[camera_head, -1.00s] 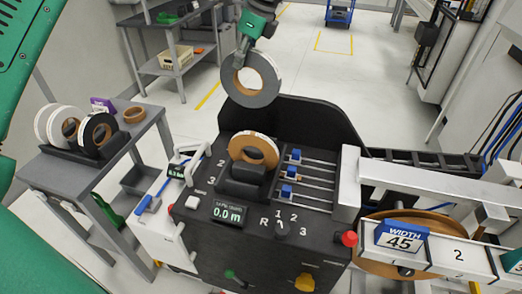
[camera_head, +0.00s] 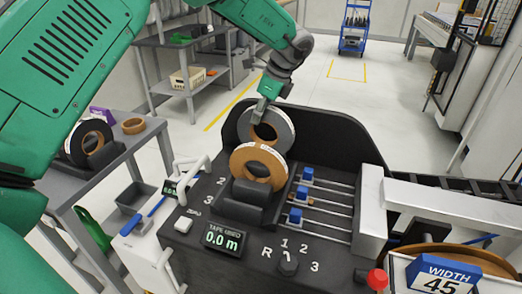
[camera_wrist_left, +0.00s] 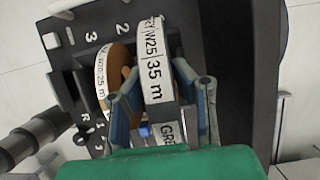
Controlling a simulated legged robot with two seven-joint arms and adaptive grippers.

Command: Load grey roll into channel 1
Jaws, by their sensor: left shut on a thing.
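The grey roll (camera_head: 284,124), a ring with a white labelled rim, is upright at the back of the black machine, directly behind the brown roll (camera_head: 246,157). My left gripper (camera_head: 262,112) is shut on its upper part. In the left wrist view the fingers (camera_wrist_left: 163,105) straddle the grey roll (camera_wrist_left: 154,66), whose label reads "W25 35 m". My right gripper is out of view.
A curved black guard (camera_head: 335,130) rises behind the rolls. Blue sliders on rods (camera_head: 302,192) are to their right. A display (camera_head: 222,239) reads 0.0 m. A side table (camera_head: 70,185) at left holds a black-and-brown roll (camera_head: 90,143) and a small brown ring (camera_head: 133,126).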

